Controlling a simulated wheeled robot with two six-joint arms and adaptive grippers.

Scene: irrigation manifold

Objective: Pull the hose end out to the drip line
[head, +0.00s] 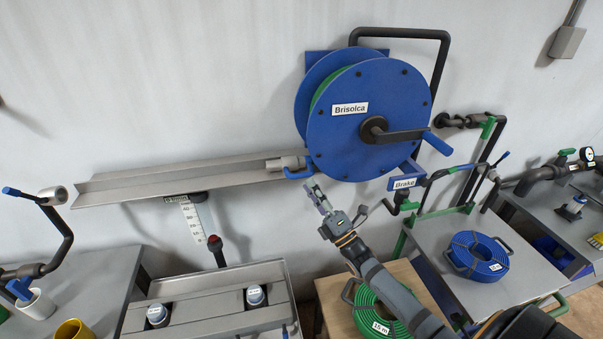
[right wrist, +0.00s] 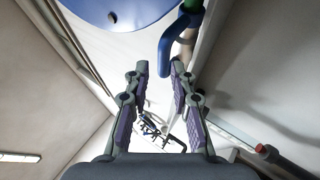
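The blue hose reel (head: 345,135), labelled Brisolca, hangs on the wall with green hose just visible between its discs. A grey hose end (head: 285,163) with a blue lever (head: 299,173) sits at the reel's lower left, at the trough's right end. My right gripper (head: 314,190) is just below the hose end, open and empty. In the right wrist view its fingertips (right wrist: 159,67) are apart, with the blue lever (right wrist: 172,55) just beyond the right one. I cannot tell which pipe is the drip line. My left gripper is not in view.
A sloping metal trough (head: 150,183) runs left from the reel. A dark pipe with a grey coupling (head: 52,196) stands at far left. A Brake lever sign (head: 404,184) is right of my gripper. Coiled green hose (head: 375,305) and blue hose (head: 478,255) lie below.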

